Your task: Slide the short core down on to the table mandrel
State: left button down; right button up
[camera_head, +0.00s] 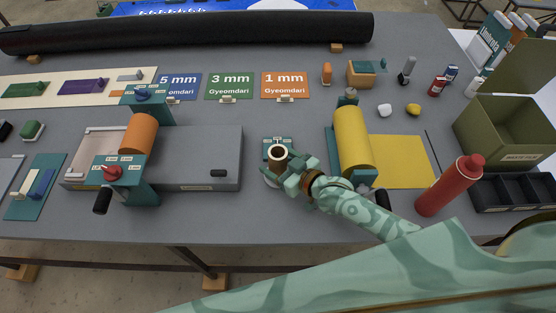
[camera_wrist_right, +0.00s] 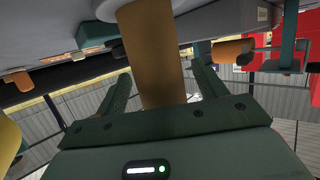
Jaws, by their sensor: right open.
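The mandrel itself is mostly hidden by the core, so I cannot tell how far down the core sits. My right gripper (camera_head: 287,170) is at the core from the right. In the right wrist view, the core (camera_wrist_right: 152,62) stands between the two spread fingers of the gripper (camera_wrist_right: 161,75), with gaps on both sides. My left gripper is out of view.
A grey machine with an orange roll (camera_head: 138,134) lies to the left. A yellow roll (camera_head: 353,142) on a teal stand is close to the right, behind my forearm.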

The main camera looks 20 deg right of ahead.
jog(key=p+v, duration=0.1)
jog(key=v, duration=0.1)
jog(key=shift+s+d+r+p, duration=0.2)
jog(key=shift+s+r+p, duration=0.05)
jog(key=shift+p, duration=0.15)
jog(key=shift+p+v, duration=1.5)
jog(key=shift+v, duration=1.05)
jog(key=shift+f, duration=0.15)
